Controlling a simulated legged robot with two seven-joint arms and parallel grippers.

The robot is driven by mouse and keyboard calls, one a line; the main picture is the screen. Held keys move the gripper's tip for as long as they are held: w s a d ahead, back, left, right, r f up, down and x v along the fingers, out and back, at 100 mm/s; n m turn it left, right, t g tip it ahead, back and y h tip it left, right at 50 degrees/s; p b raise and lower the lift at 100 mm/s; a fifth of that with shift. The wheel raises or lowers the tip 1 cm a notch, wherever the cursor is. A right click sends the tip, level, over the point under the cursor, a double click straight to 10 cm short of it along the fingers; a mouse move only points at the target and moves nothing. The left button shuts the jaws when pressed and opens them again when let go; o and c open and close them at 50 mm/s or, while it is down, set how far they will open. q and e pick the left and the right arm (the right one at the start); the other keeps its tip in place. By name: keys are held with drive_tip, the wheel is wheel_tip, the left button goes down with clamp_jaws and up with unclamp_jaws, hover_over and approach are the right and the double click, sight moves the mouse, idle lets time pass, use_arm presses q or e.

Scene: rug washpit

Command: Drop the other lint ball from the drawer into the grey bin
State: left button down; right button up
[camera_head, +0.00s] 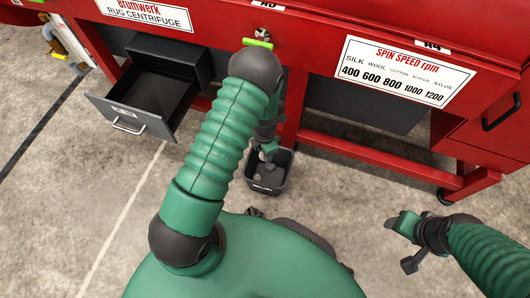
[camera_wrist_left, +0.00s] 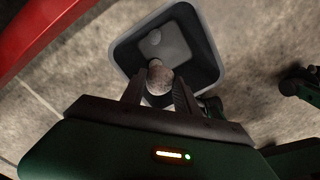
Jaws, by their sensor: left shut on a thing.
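My left gripper (camera_wrist_left: 158,92) is shut on a round grey-brown lint ball (camera_wrist_left: 159,79), which shows between its fingertips in the left wrist view. In the head view the left gripper (camera_head: 266,155) is over the small dark grey bin (camera_head: 284,178), partly hidden by its own arm. In the wrist view the ball is in front of the bin's opening, above its inside (camera_wrist_left: 203,50).
The red centrifuge (camera_head: 215,45) with its sign panels runs across the back. A red lower rail and leg (camera_head: 385,160) stand behind and right of the bin. The concrete floor (camera_head: 340,195) is clear between the bin and my right gripper.

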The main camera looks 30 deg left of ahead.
use_arm(q)
drive_tip(key=c, duration=0.8)
unclamp_jaws()
drive_tip(key=shift+c, duration=0.2)
wheel_tip(320, 180, up, 17)
drive_tip(key=p, duration=0.9)
drive_tip(key=shift+p, duration=0.35)
drive_tip(key=shift+f, duration=0.1)
